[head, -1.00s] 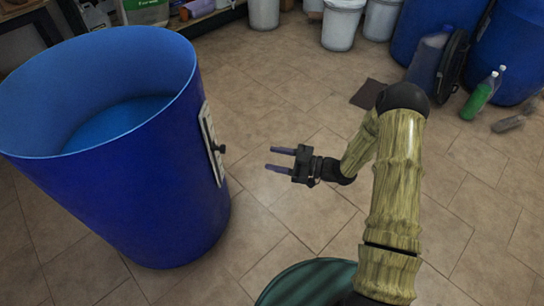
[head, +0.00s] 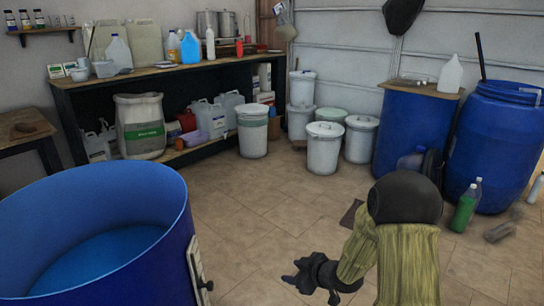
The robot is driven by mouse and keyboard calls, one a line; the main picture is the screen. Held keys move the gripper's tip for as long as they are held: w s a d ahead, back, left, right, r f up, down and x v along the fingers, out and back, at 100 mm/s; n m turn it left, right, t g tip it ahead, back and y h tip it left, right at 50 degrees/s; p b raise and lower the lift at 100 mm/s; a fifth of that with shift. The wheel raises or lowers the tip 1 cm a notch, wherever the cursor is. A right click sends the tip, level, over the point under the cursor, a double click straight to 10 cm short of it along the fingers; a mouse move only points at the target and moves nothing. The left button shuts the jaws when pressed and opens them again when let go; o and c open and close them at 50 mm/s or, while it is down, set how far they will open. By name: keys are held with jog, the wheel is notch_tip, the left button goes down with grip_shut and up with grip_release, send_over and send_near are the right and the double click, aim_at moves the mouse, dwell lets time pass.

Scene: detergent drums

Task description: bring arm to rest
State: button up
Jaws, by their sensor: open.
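My arm (head: 405,245) rises from the bottom right, bends at a dark rounded joint and folds back down. My gripper (head: 296,279) is at the lower middle, pointing left, open, with nothing seen between its fingers. It is to the right of a large open blue drum (head: 180,250) and apart from it. The drum stands upright at the lower left, with blue inside and a pale panel with a dark knob on its right side. The lower part of the drum is out of frame.
A dark workbench (head: 62,100) with bottles and jugs stands along the back. Several white lidded buckets (head: 323,150) stand at the back middle. Blue drums (head: 495,140) and bottles (head: 464,208) are at the right. The tiled floor (head: 255,200) between is clear.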

jog(key=s+d+r+m+g+h, duration=0.2)
jog(key=s+d+r+m+h, duration=0.5)
jog(key=s, duration=0.3)
jog(key=s+d+r+m+g, duration=0.25)
jog(key=s+m, duration=0.25)
jog(key=s, duration=0.8)
notch_tip(320, 180, up, 36)
jog(key=p, duration=3.7)
jog(key=shift+w+a+r+n+g, duration=0.2)
jog(key=shift+w+a+n+g, duration=0.15)
jog(key=shift+a, duration=0.1)
